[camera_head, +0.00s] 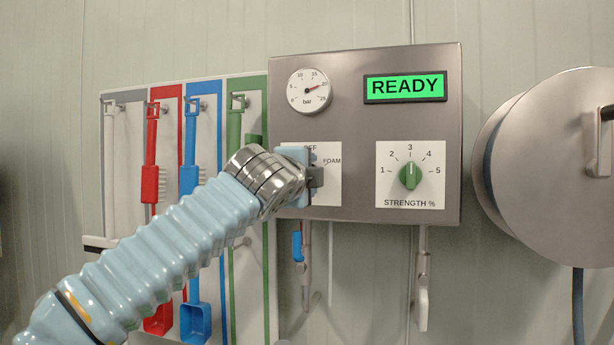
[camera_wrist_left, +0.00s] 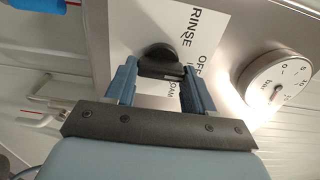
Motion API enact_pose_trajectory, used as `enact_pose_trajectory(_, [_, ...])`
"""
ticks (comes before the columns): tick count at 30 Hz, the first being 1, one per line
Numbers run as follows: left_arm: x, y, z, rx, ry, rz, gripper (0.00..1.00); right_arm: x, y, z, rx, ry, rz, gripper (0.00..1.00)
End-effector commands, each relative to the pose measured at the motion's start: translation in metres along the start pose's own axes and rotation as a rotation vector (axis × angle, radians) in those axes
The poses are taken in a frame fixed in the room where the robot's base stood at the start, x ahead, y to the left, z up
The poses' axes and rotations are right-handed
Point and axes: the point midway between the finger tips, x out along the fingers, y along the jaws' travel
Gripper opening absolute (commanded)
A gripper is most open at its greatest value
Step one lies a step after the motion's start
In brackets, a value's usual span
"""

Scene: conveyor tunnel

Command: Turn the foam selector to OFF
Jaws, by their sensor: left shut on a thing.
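The foam selector is a dark knob (camera_wrist_left: 160,57) on a white label plate (camera_head: 326,192) at the lower left of the steel control panel. RINSE and OFF can be read on the plate in the left wrist view; FOAM is partly covered there but shows in the head view. My left gripper (camera_wrist_left: 160,70) has its two blue fingers on either side of the knob and is shut on it. In the head view my left gripper (camera_head: 308,177) covers much of the plate and knob. I cannot tell which mark the knob points to. My right gripper is not in view.
The steel panel (camera_head: 350,120) also holds a pressure gauge (camera_head: 310,91), a green READY display (camera_head: 405,87) and a green strength knob (camera_head: 410,175) pointing at 3. Coloured brushes and scoops hang at left. A hose reel (camera_head: 545,165) stands at right. Spray nozzles hang below.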

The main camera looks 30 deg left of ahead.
Motion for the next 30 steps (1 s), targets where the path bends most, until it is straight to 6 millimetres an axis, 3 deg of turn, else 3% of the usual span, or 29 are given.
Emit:
enact_pose_trajectory(2, [0.001,0.002,0.000,0.001,0.000,0.003,0.23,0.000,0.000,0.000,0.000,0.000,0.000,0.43])
enact_pose_trajectory(3, [0.001,0.002,0.000,0.001,0.000,0.003,0.55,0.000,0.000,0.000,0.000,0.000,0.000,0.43])
enact_pose_trajectory(8, [0.000,0.001,0.000,0.001,0.000,0.002,0.79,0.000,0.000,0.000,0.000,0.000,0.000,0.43])
enact_pose_trajectory(16, [-0.001,0.001,0.000,0.001,0.000,0.001,0.79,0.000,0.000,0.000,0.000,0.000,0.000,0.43])
enact_pose_trajectory(20, [-0.011,0.001,0.000,0.000,0.000,-0.001,0.79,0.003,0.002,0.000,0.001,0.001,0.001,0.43])
enact_pose_trajectory(30, [-0.089,0.002,0.001,0.001,0.000,-0.002,0.79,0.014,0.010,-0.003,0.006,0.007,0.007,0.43])
